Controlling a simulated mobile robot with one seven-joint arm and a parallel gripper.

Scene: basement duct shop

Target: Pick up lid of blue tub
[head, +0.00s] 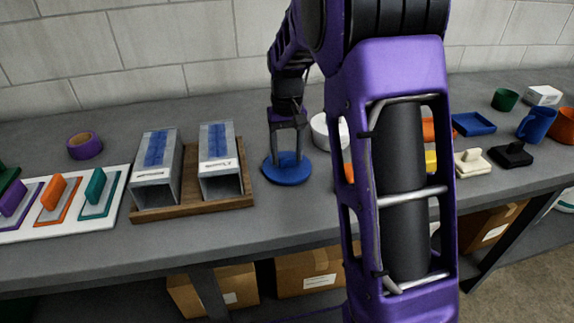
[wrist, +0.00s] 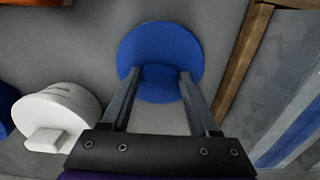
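The lid is a round blue disc (head: 287,175) with a raised block-like knob, on the bench just right of the wooden tray. In the wrist view the blue lid (wrist: 160,38) lies flat below my gripper, its knob (wrist: 159,73) facing up. My gripper (head: 287,152) points down over the lid. Its two fingers (wrist: 160,76) are apart, one on each side of the knob, with a narrow gap visible at each side. I see no blue tub under the lid.
A wooden tray (head: 190,207) with two grey metal duct pieces stands close left of the lid. A white round container (head: 320,128) is close on the other side; its blocky handle (wrist: 45,140) shows in the wrist view. My arm hides part of the bench.

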